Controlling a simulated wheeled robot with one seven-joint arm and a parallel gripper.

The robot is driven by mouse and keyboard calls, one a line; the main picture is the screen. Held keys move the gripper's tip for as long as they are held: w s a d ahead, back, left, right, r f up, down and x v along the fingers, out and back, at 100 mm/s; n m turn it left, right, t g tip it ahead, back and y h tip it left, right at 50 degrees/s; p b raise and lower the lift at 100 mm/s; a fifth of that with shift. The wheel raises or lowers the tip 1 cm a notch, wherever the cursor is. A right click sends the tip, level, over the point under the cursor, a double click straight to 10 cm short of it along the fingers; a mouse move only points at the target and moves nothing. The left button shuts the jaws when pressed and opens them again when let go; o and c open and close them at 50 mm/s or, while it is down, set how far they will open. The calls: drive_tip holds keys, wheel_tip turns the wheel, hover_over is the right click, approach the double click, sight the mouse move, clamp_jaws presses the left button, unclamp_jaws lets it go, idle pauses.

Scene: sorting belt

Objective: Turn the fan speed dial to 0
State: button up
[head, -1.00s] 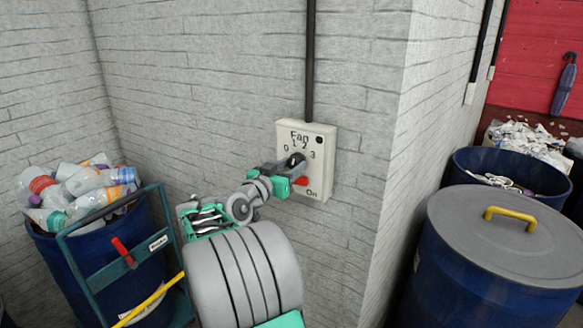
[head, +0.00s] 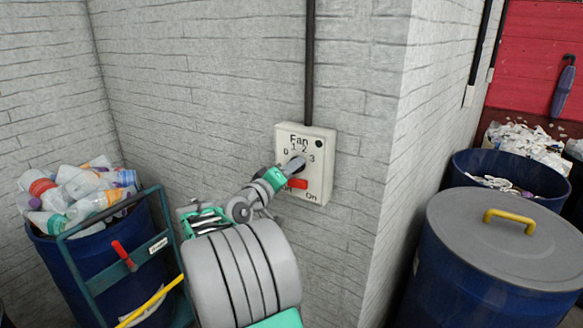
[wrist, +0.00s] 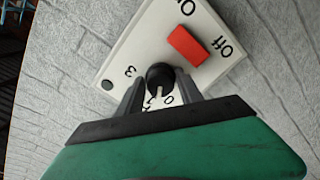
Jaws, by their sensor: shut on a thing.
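The fan control box (head: 318,172) is a cream plate on the grey brick wall, marked "Fan" with 0, 1, 2 and 3 around the dial. The dial is a round black knob with a white pointer line, clear in the wrist view (wrist: 160,76). My gripper (head: 294,164) reaches it from the lower left and mostly hides it in the head view. In the wrist view my gripper (wrist: 158,92) has one finger on each side of the knob and is shut on it. The pointer points down toward the fingers' base, where some numbers are partly hidden; I cannot tell the exact setting.
A red switch (head: 298,184) sits just below the dial, between "Off" and "On". A dark conduit (head: 309,70) runs up from the box. A blue bin of bottles (head: 75,260) stands left. A lidded blue barrel (head: 500,260) stands right, past the wall corner.

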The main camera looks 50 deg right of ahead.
drive_tip(key=n+p, duration=0.2)
drive_tip(key=n, duration=0.3)
drive_tip(key=shift+p, duration=0.35)
idle(0.3)
drive_tip(key=o, duration=1.2)
drive_tip(key=a, duration=0.2)
drive_tip(key=a+b, duration=0.1)
drive_tip(key=a, duration=0.2)
drive_tip(key=a+b, duration=0.1)
drive_tip(key=a, duration=0.1)
drive_tip(key=shift+s+a, duration=0.4)
